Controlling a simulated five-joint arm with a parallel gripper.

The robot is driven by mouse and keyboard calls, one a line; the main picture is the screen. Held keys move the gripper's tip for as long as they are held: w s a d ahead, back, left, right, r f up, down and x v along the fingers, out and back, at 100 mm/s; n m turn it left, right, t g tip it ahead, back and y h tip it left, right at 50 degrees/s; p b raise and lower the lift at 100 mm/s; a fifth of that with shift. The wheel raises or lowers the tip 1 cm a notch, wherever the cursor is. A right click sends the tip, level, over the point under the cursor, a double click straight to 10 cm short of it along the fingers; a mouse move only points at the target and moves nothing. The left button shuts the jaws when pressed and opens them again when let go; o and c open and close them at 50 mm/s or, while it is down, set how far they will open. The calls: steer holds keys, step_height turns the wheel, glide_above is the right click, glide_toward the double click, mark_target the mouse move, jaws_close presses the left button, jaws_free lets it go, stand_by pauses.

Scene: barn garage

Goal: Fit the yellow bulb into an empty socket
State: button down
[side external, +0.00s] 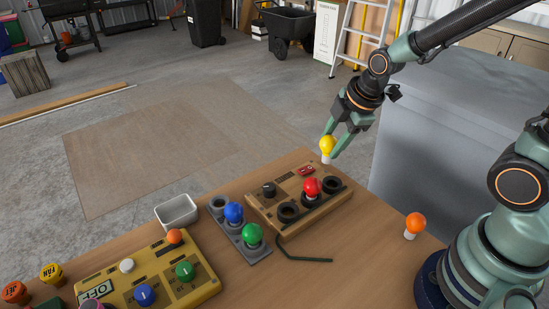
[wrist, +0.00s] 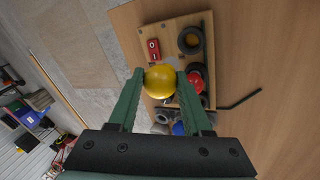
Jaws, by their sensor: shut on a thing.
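My gripper (side external: 336,146) is shut on the yellow bulb (side external: 327,147), holding it by its globe with the pale base down, above the far right of the wooden socket box (side external: 262,207). In the wrist view the yellow bulb (wrist: 160,82) sits between the fingertips and covers part of the box (wrist: 172,33). The box has a row of black ring sockets. The red bulb (side external: 312,187) stands in the middle one. The left socket (side external: 288,213) and right socket (side external: 333,185) look empty. In the wrist view one empty socket (wrist: 190,40) shows clearly.
A grey holder (side external: 218,204) with blue (side external: 233,212) and green (side external: 252,234) bulbs stands left of the box. An orange bulb (side external: 415,222) stands right. A yellow panel (side external: 205,287) and white bin (side external: 177,212) are left.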

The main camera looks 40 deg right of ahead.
steer(key=shift+s+d+f, duration=0.2)
steer(key=shift+s+f, duration=0.1)
steer(key=shift+f, duration=0.85)
steer(key=shift+s+d+f, duration=0.25)
steer(key=shift+s+f, duration=0.05)
steer(key=shift+f, duration=0.8)
steer(key=shift+s+d+f, duration=0.2)
steer(key=shift+s+f, duration=0.1)
steer(key=shift+f, duration=0.85)
steer(key=shift+a+f, duration=0.1)
steer(key=shift+f, duration=0.45)
steer(key=c, duration=0.6)
jaws_free()
steer(key=shift+a+r, duration=0.15)
steer(key=shift+r, duration=0.1)
steer(key=s+r+m, duration=0.3)
steer(key=r+m, duration=0.4)
steer(key=r, duration=0.2)
steer(key=s+r+m+t, duration=0.1)
steer(key=s+r+m, duration=0.1)
steer(key=r+m, duration=0.5)
step_height(320, 180, up, 2)
steer(key=shift+s+a+r, duration=0.2)
steer(key=shift+s+a, duration=0.05)
steer(key=shift+s, duration=0.15)
